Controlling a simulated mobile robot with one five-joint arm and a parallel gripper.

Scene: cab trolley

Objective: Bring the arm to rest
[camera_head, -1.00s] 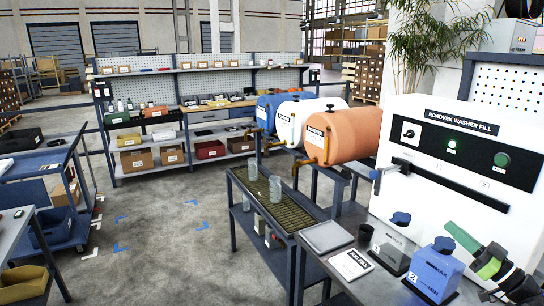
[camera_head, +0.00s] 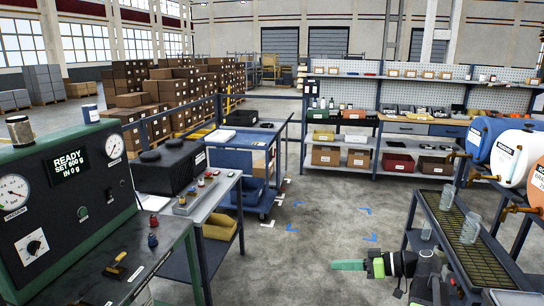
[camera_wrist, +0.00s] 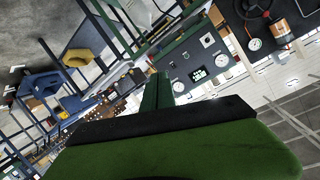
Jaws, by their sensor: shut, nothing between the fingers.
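My gripper (camera_head: 350,265) shows low and right of centre in the head view, with green fingers pointing left. It is shut with nothing between its fingers, held in the air in front of the open grey floor. My black and grey wrist and arm links run from it to the bottom edge. In the wrist view the closed green fingers (camera_wrist: 156,92) stick up in the middle above the broad green gripper body. That view is strongly tilted.
A green filling console (camera_head: 70,190) stands at the left, with a grey bench (camera_head: 205,205) and blue trolley (camera_head: 240,160) beyond. A rack with a slatted tray (camera_head: 455,235) holding clear jars is close on the right. Shelving (camera_head: 345,145) stands behind. The floor (camera_head: 310,250) between is clear.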

